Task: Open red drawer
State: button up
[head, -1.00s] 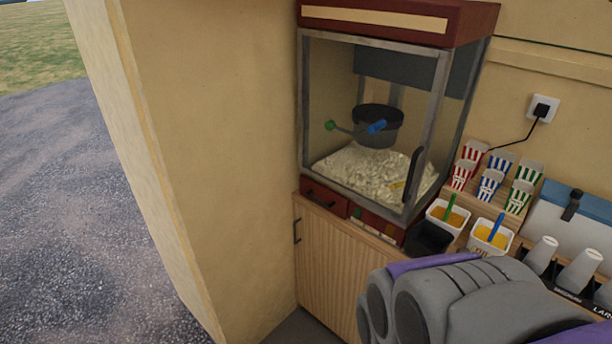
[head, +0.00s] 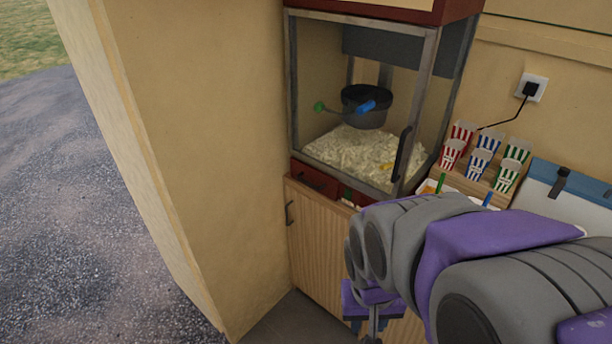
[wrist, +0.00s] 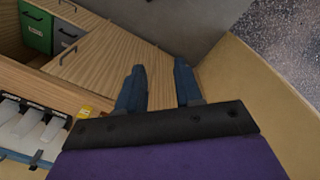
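The red drawer (head: 316,179) is at the base of the popcorn machine (head: 350,110), on its left side, and looks shut. It has a dark handle. My gripper (head: 376,328) is low in the head view, below and to the right of the drawer, in front of the wooden cabinet and apart from the drawer. In the wrist view my gripper (wrist: 160,78) has its two dark blue fingers spread with nothing between them. I cannot make out the red drawer in the wrist view. My arm hides the right part of the machine's base.
A wooden cabinet (head: 318,240) with a dark handle stands under the machine. A cream wall (head: 200,160) closes off the left side. Striped popcorn boxes (head: 481,160) stand on the right. A green drawer front (wrist: 36,30) shows in the wrist view.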

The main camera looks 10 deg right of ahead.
jog(key=shift+o, duration=0.3)
jog(key=w+d+f+m+t, duration=0.1)
jog(key=w+d, duration=0.1)
jog(key=w, duration=0.4)
jog(key=w+d+f+m+t+h, duration=0.1)
jog(key=w+d+m+t, duration=0.1)
jog(key=w, duration=0.5)
jog(key=w+d+f+m+t, duration=0.1)
jog(key=w+d, duration=0.1)
jog(key=w, duration=0.5)
jog(key=shift+w+d+f+t+p, duration=0.25)
jog(key=shift+d+t+p, duration=0.05)
jog(key=shift+d+p, duration=0.1)
jog(key=m+t+y+p, duration=0.2)
jog(key=m+t+y, duration=0.4)
jog(key=m+t, duration=0.45)
send_near(310, 185)
jog(key=shift+t, duration=0.55)
jog(key=shift+f+b+x, duration=0.2)
jog(key=shift+b+x, duration=0.1)
jog(key=shift+x, duration=1.45)
jog(key=shift+f+b+x, duration=0.2)
jog(key=shift+b+x, duration=0.05)
jog(key=shift+x, duration=1.55)
jog(key=shift+f+b+x, duration=0.25)
jog(key=shift+b+x, duration=0.05)
jog(key=shift+x, duration=1.45)
jog(key=shift+d, duration=0.15)
jog(key=shift+c, duration=0.2)
grip_shut()
